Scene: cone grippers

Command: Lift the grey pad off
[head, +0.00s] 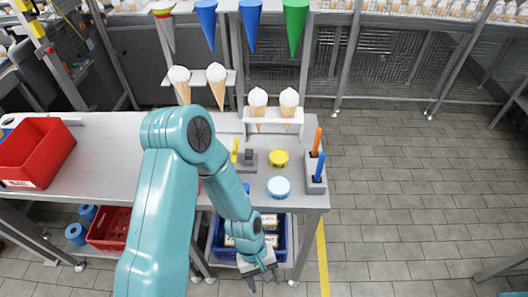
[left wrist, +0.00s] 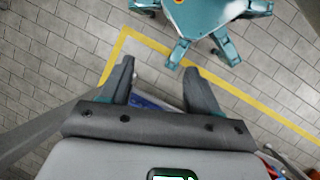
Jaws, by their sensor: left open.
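A small grey block with a darker piece on top (head: 248,158) sits on the grey table, left of a yellow disc. It may be the grey pad, but it is too small to tell. My left gripper (head: 264,280) hangs low in front of the table's front edge, well apart from the block. Its two dark fingers are spread and nothing shows between them; they also show in the left wrist view (left wrist: 158,72) over the tiled floor. The block does not show in the left wrist view. My right gripper is in neither view.
The yellow disc (head: 279,158), a light blue disc (head: 279,187) and a grey holder (head: 314,176) with orange and blue handles stand nearby. Cones stand in a white rack (head: 273,121) behind. A red bin (head: 34,152) is at left. A blue crate (head: 218,238) is below.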

